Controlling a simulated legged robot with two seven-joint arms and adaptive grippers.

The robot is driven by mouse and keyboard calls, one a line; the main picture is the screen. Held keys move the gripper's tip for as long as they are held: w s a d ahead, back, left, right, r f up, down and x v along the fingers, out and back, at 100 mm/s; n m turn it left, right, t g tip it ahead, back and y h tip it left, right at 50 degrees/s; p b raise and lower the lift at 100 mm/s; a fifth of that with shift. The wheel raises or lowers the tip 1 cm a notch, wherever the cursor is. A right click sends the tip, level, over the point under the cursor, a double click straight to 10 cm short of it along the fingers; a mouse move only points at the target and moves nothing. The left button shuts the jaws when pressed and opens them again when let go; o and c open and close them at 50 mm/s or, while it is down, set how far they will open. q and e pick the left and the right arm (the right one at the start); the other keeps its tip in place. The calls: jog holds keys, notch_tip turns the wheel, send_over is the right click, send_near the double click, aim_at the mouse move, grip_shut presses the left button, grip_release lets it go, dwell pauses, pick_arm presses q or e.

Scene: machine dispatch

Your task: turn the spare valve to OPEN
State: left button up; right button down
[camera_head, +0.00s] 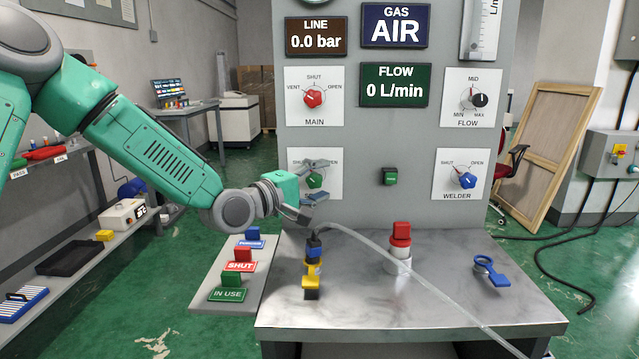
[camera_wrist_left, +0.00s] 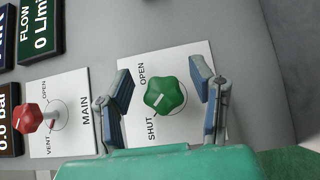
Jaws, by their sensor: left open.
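The spare valve is a green knob (camera_head: 315,181) on a white plate at the panel's lower left; part of the plate is hidden by my gripper. In the left wrist view the knob (camera_wrist_left: 165,96) sits between SHUT and OPEN labels. Its white mark points to the lower left, nearer SHUT than OPEN. My left gripper (camera_head: 316,180) is in front of the plate, open. In the left wrist view its two blue-padded fingers (camera_wrist_left: 163,82) stand on either side of the knob, with a gap on each side. My right gripper is not in view.
The red MAIN knob (camera_head: 313,96) is just above. The FLOW knob (camera_head: 470,98) and blue WELDER knob (camera_head: 464,180) are to the right. A grey hose (camera_head: 400,263) crosses the metal bench (camera_head: 350,310). A red-topped item (camera_head: 400,240) and blue tag (camera_head: 489,270) are on the bench.

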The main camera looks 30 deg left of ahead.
pick_arm(q)
jog(key=shift+a+f, duration=0.1)
jog(key=shift+a, duration=0.4)
jog(key=shift+a+f, duration=0.15)
jog(key=shift+a, duration=0.3)
grip_shut()
jog(key=shift+s+d, duration=0.1)
jog(key=shift+d, duration=0.2)
jog(key=shift+p, duration=0.35)
jog(key=m+g+p, duration=0.1)
jog(key=p, duration=0.3)
jog(key=m+g+y+p, duration=0.1)
jog(key=m+g+p, duration=0.1)
jog(key=p, duration=0.3)
jog(key=shift+s+d+r+y, duration=0.1)
jog(key=shift+r+y, duration=0.1)
jog(key=shift+y, duration=0.1)
jog(key=m+g+y+p, duration=0.4)
jog(key=g+p, duration=0.1)
jog(key=p, duration=0.5)
jog(key=shift+f, duration=0.15)
jog(key=shift+d+f+m+g+y+p, duration=0.15)
jog(key=shift+m+g+y+p, duration=0.45)
jog(key=shift+y+p, duration=0.55)
jog(key=shift+f+m+g+y+p, duration=0.1)
jog(key=shift+m+g+y+p, duration=0.2)
jog(key=shift+y, duration=0.25)
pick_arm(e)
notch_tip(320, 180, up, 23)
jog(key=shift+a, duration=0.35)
